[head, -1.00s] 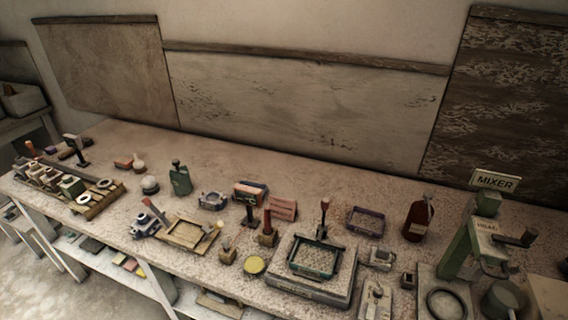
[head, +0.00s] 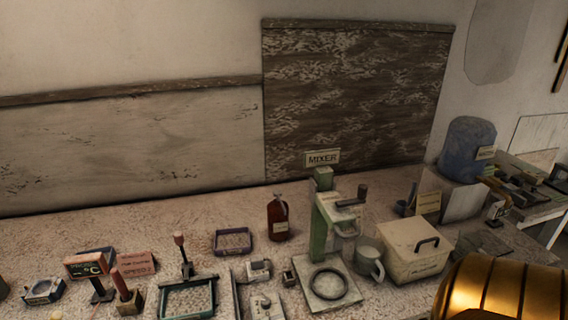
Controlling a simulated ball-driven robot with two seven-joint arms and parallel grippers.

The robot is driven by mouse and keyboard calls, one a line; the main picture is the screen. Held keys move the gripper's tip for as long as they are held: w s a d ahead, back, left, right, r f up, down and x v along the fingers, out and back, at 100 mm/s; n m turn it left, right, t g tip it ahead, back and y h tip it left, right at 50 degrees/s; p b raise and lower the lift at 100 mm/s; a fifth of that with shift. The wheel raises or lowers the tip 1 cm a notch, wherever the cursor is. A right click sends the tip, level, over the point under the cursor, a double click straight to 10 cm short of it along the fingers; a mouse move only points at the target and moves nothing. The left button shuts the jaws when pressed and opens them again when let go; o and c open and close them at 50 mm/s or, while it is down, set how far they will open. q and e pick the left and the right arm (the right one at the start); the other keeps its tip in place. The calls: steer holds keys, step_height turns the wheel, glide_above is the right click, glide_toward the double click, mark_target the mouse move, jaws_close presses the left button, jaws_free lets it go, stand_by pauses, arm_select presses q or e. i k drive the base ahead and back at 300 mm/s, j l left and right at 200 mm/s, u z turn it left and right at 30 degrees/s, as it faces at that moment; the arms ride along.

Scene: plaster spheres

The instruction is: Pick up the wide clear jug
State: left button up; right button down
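A grey-green, wide vessel with a handle (head: 367,255) stands on the bench between the green mixer and a cream lidded box. It could be the jug, but I cannot tell whether it is clear. The mixer's base and the box crowd it on both sides. No other jug is plain to see. Neither of my grippers shows in the head view.
The green mixer (head: 320,225) stands at the middle right, with a ring on its base plate. The cream box (head: 412,252) is right of the vessel. A brown bottle (head: 277,220) and a purple tray (head: 232,242) stand to the left. A blue container (head: 467,150) is at the far right.

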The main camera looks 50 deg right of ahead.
mark_target(368, 253)
steer(key=z, duration=2.15)
steer(key=j+u, duration=0.2)
steer(key=u, duration=0.15)
steer(key=j+u, duration=0.25)
steer(key=u, duration=0.15)
steer(key=j+u, duration=0.2)
steer(key=u, duration=0.15)
steer(key=z, duration=1.45)
steer(key=i+j, duration=0.05)
